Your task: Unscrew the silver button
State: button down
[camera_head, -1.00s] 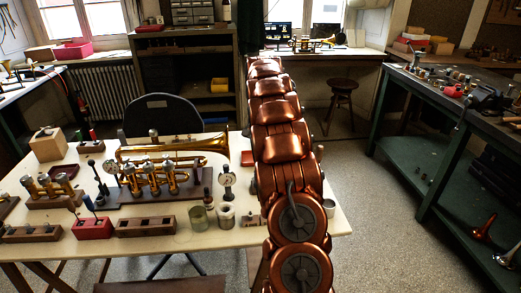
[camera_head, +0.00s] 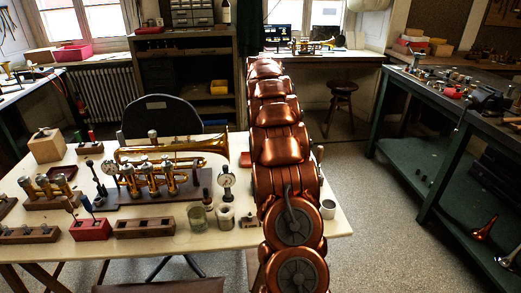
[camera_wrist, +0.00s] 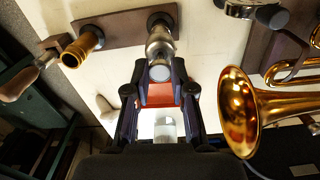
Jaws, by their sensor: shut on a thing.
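The silver button (camera_wrist: 160,73) is the round pale end of a silver valve (camera_wrist: 160,45) in the wrist view. The valve stands in a dark wooden block (camera_wrist: 120,28). My gripper (camera_wrist: 161,76) has its two dark fingers closed on either side of the button. The finger contact faces are partly hidden. In the head view my arm blocks the gripper and the button. A brass horn (camera_head: 160,178) lies on a dark stand on the pale table, and its bell (camera_wrist: 238,112) is just right of my gripper in the wrist view.
A brass valve part (camera_wrist: 82,47) stands in the same block, left of the silver one. A tool with a wooden handle (camera_wrist: 20,83) lies at the table's left edge. Open floor lies right of the table.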

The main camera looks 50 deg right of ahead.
jog(key=n, duration=0.5)
dwell(0.4)
jog(key=shift+n+b, duration=0.3)
jog(key=shift+n, duration=0.7)
jog(key=shift+d+n, duration=0.1)
jog(key=shift+n, duration=1.6)
jog(key=n, duration=0.3)
jog(key=shift+r, duration=0.15)
jog(key=shift+r+p, duration=1.75)
jog(key=shift+r, duration=1.4)
